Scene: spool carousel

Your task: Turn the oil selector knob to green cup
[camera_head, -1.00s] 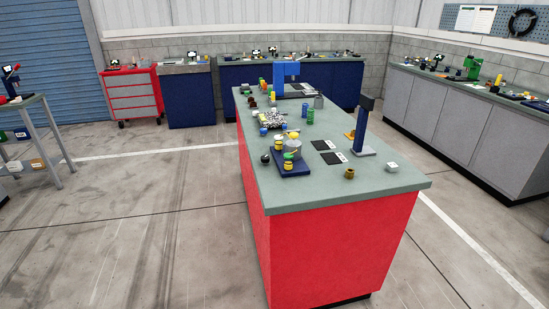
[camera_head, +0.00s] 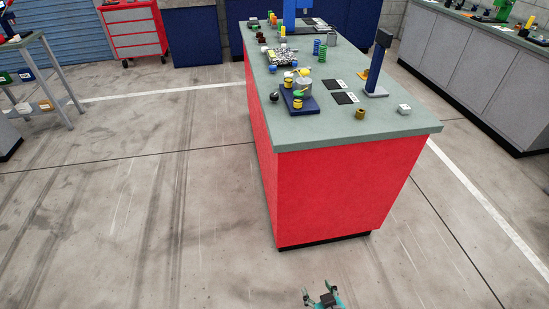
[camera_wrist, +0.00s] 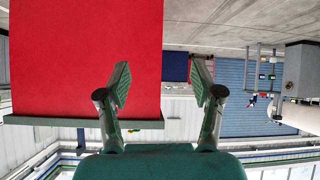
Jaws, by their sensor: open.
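On the island's green-grey worktop (camera_head: 340,123) stands a small device with a dark blue base (camera_head: 311,107), a grey part and a yellow ball-like top (camera_head: 304,73), with yellow cup-like pieces (camera_head: 297,103) beside it. It is too small here to tell which part is the oil selector knob or which is the green cup, and no pointer direction shows. My gripper (camera_head: 321,292) is at the bottom edge of the head view, low in front of the red island and well apart from the device. In the wrist view my gripper (camera_wrist: 161,75) has its fingers spread, with nothing between them.
The island's red end panel (camera_head: 340,190) stands between my gripper and the worktop; it also shows in the upside-down wrist view (camera_wrist: 80,60). A dark blue post (camera_head: 377,65) and black mats (camera_head: 344,98) are right of the device. The floor around is clear.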

